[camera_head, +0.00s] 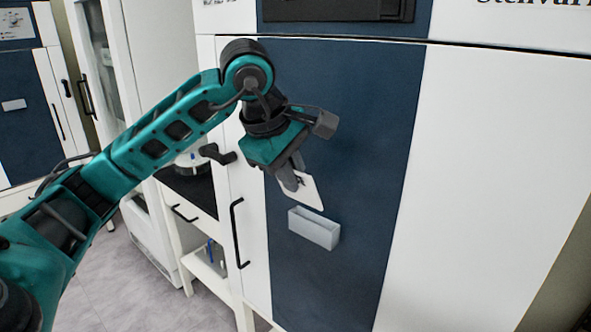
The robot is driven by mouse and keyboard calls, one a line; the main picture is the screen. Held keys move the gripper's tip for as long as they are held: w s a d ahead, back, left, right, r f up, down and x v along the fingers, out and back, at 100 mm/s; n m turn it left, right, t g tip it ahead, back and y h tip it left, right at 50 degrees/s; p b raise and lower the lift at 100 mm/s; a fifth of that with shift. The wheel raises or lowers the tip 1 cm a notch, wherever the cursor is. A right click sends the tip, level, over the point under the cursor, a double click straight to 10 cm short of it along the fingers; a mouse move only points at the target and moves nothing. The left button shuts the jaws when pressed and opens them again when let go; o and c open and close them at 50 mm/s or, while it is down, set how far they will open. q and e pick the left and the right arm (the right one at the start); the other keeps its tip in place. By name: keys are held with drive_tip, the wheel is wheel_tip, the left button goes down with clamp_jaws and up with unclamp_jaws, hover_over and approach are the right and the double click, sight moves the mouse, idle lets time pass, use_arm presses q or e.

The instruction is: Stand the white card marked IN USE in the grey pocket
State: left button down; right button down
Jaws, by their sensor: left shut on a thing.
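My left gripper (291,178) is shut on a white card (310,195). The card is tilted and hangs just above the grey pocket (314,231), apart from it as far as I can see. Part of the card is hidden behind the fingers, and its marking is not readable. The pocket is a small open-topped box fixed to the dark blue front panel (365,160) of the large white cabinet. No card shows in the pocket. My right gripper is not in view.
A black handle (237,232) stands out from the white cabinet door left of the pocket. A white shelf unit (205,268) with small items is further left. The blue panel right of the pocket is clear.

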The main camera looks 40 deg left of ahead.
sight(304, 202)
use_arm(q)
drive_tip(key=shift+x, duration=1.15)
drive_tip(key=shift+b+x, duration=0.65)
drive_tip(key=shift+x, duration=0.1)
drive_tip(key=shift+w+d+f+b, duration=0.1)
drive_tip(key=shift+w+f+b, duration=0.15)
drive_tip(key=shift+f, duration=0.25)
drive_tip(key=shift+b+x, duration=1.3)
drive_tip(key=shift+x, duration=0.75)
drive_tip(key=c, duration=1.1)
unclamp_jaws()
drive_tip(key=shift+o, duration=0.3)
drive_tip(key=shift+o, duration=1.3)
